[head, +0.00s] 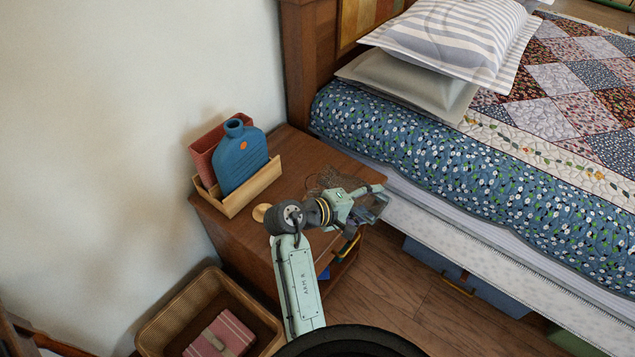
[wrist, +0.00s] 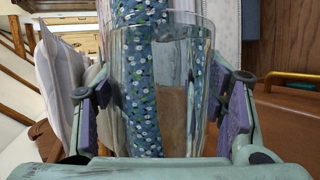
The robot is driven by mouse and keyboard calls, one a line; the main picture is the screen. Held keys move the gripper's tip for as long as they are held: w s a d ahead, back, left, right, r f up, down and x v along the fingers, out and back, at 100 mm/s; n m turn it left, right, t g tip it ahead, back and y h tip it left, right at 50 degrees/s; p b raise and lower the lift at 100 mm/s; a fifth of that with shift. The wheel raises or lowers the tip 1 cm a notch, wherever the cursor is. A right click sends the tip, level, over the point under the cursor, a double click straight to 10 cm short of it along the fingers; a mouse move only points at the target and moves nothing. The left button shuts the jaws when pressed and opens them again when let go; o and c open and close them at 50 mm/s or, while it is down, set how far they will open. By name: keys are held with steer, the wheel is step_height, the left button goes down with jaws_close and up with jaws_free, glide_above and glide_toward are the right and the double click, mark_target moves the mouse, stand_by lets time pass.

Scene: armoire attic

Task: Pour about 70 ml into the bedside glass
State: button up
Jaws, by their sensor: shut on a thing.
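My gripper (head: 366,203) is past the front right corner of the wooden nightstand (head: 296,160), beside the bed. Its fingers are shut on a clear glass vessel (wrist: 165,90), one on each side of its wall in the wrist view. The vessel shows only faintly in the head view (head: 373,209). I cannot tell whether it is the bedside glass or another vessel, how far it is tilted, or whether it holds liquid. No other glass shows clearly. Part of the nightstand top is hidden behind my arm.
A blue bottle (head: 241,157) and a red item (head: 206,152) stand in a wooden holder (head: 253,188) on the nightstand. A basket (head: 165,318) stands below left. The bed (head: 440,135) is close on the right.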

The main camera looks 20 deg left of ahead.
steer(key=shift+r, duration=0.1)
steer(key=f+b, duration=0.1)
steer(key=b, duration=0.1)
steer(key=f+m+y+b, duration=0.1)
steer(key=b, duration=0.1)
steer(key=shift+s+d+f+b, duration=0.15)
steer(key=shift+d+b, duration=0.15)
steer(key=shift+d+f+m+b, duration=0.1)
steer(key=shift+f+m+b, duration=0.25)
steer(key=shift+b, duration=0.45)
steer(key=shift+a+f+m+t+y+b, duration=0.25)
steer(key=shift+f+m+t+y+b, duration=0.15)
steer(key=shift+f+y, duration=0.35)
stand_by(0.5)
